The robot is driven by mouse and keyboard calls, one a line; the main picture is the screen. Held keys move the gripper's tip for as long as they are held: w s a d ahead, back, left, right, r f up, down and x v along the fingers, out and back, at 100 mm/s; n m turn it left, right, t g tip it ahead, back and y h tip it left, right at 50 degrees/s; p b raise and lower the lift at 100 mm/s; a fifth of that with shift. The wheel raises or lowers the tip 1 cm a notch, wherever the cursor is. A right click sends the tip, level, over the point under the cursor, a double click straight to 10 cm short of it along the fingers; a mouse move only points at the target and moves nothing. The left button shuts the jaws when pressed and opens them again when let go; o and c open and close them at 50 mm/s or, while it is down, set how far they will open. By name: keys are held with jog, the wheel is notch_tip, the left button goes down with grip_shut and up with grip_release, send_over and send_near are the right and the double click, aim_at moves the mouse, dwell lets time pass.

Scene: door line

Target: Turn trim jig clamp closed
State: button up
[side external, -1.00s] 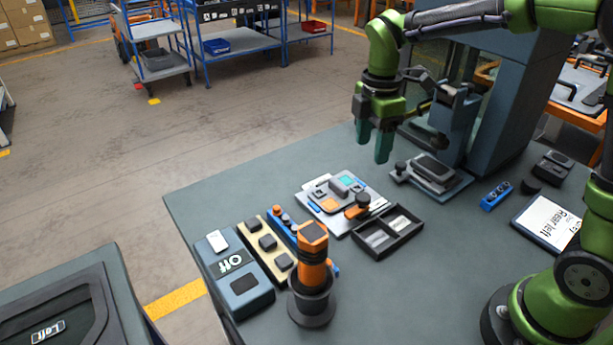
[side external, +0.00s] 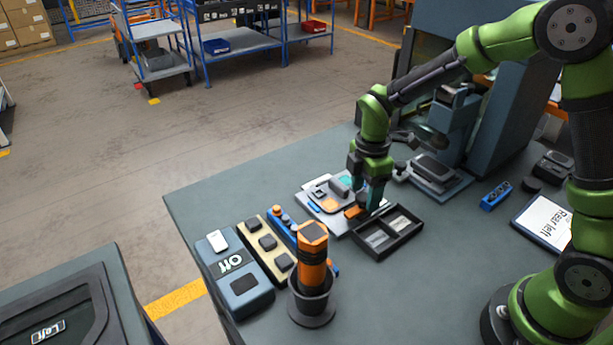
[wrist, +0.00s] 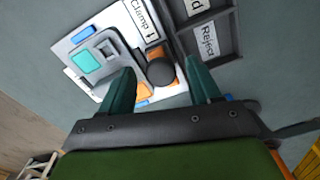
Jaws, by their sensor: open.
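The trim jig (side external: 313,200) is a light plate on the bench with a grey block, a teal patch and orange parts; it also shows in the wrist view (wrist: 70,60), with a "Clamp" label (wrist: 142,18). Its clamp has a dark round knob (wrist: 161,72) and an orange lever (side external: 353,212) at the plate's right side. My gripper (side external: 367,198) is down at the clamp. In the wrist view my gripper (wrist: 162,85) is open, with the knob between its two teal fingers and a gap visible on the right. The fingers partly hide the orange lever.
A black two-compartment tray (side external: 388,232), with a "Reject" label in the wrist view, stands right beside the jig. An orange tool in a dark holder (side external: 312,290) stands in front. A dark fixture (side external: 437,172) is behind right.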

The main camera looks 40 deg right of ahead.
jog(key=c, duration=1.1)
jog(key=shift+o, duration=0.2)
jog(key=shift+m, duration=0.4)
jog(key=m, duration=0.3)
jog(key=shift+m, duration=0.3)
jog(key=m, duration=0.4)
jog(key=shift+s+a+r+m, duration=0.1)
jog(key=shift+m, duration=0.2)
jog(key=m, duration=0.4)
jog(key=shift+a+m, duration=0.1)
jog(key=shift+m, duration=2.4)
